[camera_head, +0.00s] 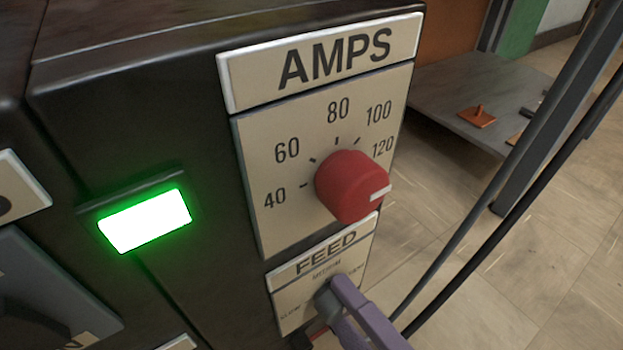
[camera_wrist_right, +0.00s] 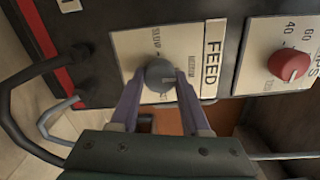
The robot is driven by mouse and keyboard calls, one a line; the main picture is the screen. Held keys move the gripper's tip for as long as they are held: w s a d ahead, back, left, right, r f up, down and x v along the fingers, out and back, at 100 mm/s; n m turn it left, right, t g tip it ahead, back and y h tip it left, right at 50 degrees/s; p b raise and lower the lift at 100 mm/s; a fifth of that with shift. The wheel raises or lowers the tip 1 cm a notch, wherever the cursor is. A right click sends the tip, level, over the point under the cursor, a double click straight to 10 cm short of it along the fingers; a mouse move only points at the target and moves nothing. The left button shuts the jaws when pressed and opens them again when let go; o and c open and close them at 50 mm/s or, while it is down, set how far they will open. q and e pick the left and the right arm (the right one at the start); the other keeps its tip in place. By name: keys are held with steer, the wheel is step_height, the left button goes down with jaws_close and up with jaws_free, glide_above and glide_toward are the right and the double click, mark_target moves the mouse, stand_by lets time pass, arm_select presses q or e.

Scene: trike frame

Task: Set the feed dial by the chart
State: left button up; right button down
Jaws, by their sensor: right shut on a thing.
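The grey feed dial (camera_wrist_right: 159,76) sits on its cream plate under the FEED label (camera_head: 316,259). Slow is readable at the plate's left and medium at its top in the head view; the right-hand word is partly covered. My right gripper (camera_wrist_right: 161,84) has its two purple fingers on either side of the dial, shut on it. In the head view the right gripper (camera_head: 334,296) covers much of the dial. I cannot clearly tell which word its pointer faces. My left gripper is not in view. I see no chart.
A red AMPS knob (camera_head: 348,187) sits just above, its white mark pointing right, below 120. A green lamp (camera_head: 145,220) glows on the dark machine. Dark cables (camera_head: 500,190) hang at the right. A grey shelf (camera_head: 455,90) stands behind, with open floor before it.

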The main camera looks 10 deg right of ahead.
steer(key=m, duration=0.4)
steer(key=shift+m, duration=0.3)
steer(key=m, duration=0.4)
steer(key=shift+a+m, duration=0.1)
steer(key=shift+m, duration=0.2)
steer(key=m, duration=0.4)
steer(key=shift+m, duration=0.3)
steer(key=m, duration=0.3)
steer(key=shift+a, duration=0.1)
steer(key=shift+m, duration=0.6)
steer(key=c, duration=0.8)
jaws_free()
steer(key=o, duration=0.4)
steer(key=shift+s, duration=0.1)
